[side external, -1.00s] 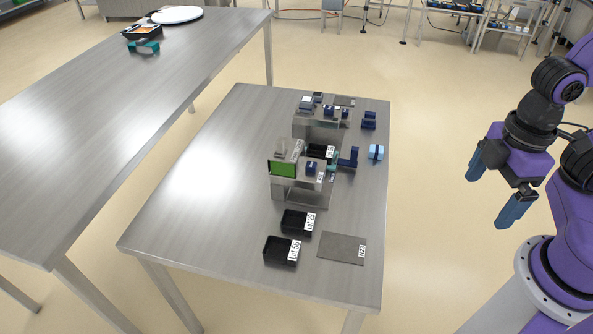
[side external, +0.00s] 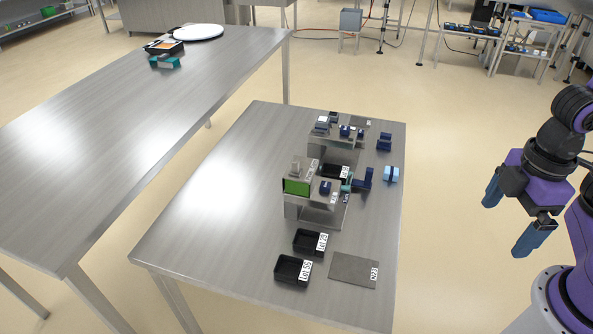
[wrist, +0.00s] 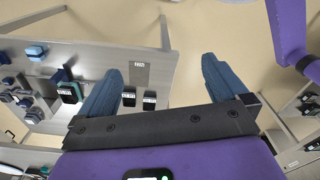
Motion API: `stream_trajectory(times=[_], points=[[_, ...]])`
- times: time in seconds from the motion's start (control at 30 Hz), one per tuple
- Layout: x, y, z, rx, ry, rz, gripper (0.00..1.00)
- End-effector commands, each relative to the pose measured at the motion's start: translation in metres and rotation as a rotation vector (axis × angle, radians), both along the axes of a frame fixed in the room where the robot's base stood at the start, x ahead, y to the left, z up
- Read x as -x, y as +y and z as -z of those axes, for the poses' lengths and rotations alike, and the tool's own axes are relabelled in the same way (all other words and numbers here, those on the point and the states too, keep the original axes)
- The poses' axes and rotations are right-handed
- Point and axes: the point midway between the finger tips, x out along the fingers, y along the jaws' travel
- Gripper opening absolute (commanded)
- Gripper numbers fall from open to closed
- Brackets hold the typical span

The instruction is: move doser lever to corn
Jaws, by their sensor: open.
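A grey machine with a green screen (side external: 297,187) stands mid-table, with a small blue lever or knob (side external: 325,188) on its top. A second grey station behind it carries small blue knobs (side external: 345,131). A larger dark blue handle (side external: 363,180) sticks out on the machine's right side. The labels are too small to read, so I cannot tell which part is the doser lever or where corn is marked. My gripper (side external: 508,222) is open and empty, off the table's right side. In the wrist view my gripper (wrist: 160,68) has its blue fingers wide apart.
Black labelled trays (side external: 309,241) (side external: 292,270) and a flat grey plate (side external: 353,270) lie at the table's front. A light blue piece (side external: 391,174) and a dark blue piece (side external: 384,142) sit near the right edge. Open floor separates my gripper from the table.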

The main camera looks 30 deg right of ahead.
Motion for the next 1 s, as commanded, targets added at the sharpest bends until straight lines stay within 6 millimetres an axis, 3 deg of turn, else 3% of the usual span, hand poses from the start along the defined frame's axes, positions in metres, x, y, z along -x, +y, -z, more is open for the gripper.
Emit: stream_trajectory(times=[0.4, 0.57, 0.77, 1.0], points=[[0.0, 0.0, 0.0, 0.0, 0.0, 0.0, 1.0], [-0.007, 0.006, -0.003, 0.0, 0.0, 0.006, 0.48], [-0.051, 0.044, -0.021, 0.003, 0.001, 0.037, 0.45], [-0.127, 0.097, -0.043, 0.009, 0.002, 0.087, 0.45]])
